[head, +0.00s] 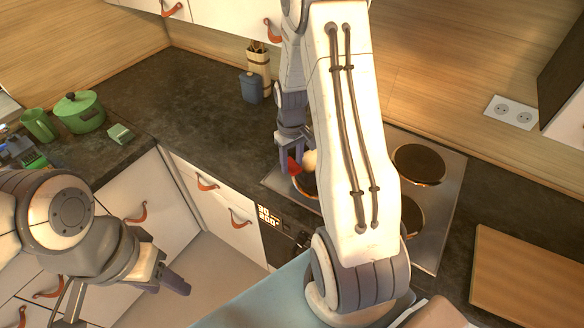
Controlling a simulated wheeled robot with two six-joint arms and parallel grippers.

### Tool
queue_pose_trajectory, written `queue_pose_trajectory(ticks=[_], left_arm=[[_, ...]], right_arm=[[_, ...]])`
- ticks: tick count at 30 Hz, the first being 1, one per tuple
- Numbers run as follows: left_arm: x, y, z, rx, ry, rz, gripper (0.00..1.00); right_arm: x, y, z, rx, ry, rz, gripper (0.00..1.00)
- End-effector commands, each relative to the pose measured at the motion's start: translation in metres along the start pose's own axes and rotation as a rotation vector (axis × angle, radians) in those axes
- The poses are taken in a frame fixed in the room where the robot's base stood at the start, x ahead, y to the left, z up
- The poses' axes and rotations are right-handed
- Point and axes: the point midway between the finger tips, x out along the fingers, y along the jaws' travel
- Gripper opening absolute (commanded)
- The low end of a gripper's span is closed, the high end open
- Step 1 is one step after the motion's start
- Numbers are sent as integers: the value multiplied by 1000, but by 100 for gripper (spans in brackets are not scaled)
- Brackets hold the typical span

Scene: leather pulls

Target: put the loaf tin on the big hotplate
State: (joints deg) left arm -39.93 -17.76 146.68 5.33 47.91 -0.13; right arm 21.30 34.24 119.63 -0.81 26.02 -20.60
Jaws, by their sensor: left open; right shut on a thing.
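The hob (452,200) is a steel plate with dark round hotplates. One hotplate (419,164) shows at the back right, one (411,216) at the right partly behind my arm, and one (306,186) at the left edge. My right arm hides the middle, so I cannot tell which is the big one. My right gripper (291,150) points down over the left hotplate, shut on a small visible red thing (294,167) with a cream part (309,160) beside it. Whether this is the loaf tin is unclear. My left gripper (125,298) is open and empty, low at the left.
A green pot (80,112), a green cup (39,125) and a small green block (120,134) stand on the left counter. A blue holder (251,87) and a utensil jar (259,66) stand at the back. A wooden board (530,275) lies right. Dark counter (190,105) is clear.

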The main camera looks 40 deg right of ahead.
Motion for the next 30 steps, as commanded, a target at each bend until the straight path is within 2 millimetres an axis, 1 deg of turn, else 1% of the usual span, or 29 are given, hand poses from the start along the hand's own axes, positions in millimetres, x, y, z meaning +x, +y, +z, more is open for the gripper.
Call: queue_pose_trajectory(ticks=[2, 9, 12, 19, 20, 21, 22, 30], left_arm=[[-3, 0, 0, 0, 0, 0, 50], [-16, 1, -1, 2, 0, 0, 50], [-17, 1, -1, 3, 0, 0, 50], [-16, 1, -1, 3, 0, 0, 50], [-16, 1, -1, 3, 0, 0, 50], [-16, 1, -1, 3, 0, 0, 50], [-16, 1, -1, 3, 0, 0, 50], [-16, 1, -1, 3, 0, 0, 50]], right_arm=[[3, 0, -2, 0, 2, 1, 0], [31, 0, -1, 0, 0, 1, 0], [38, 0, -1, 0, 2, 1, 0], [40, 1, -1, 1, 4, 2, 0], [41, 0, 0, 1, 0, 0, 58], [41, 0, 0, 1, 0, 0, 74], [41, 0, 0, 1, 0, 0, 77], [40, 0, 0, 1, 1, 0, 77]])
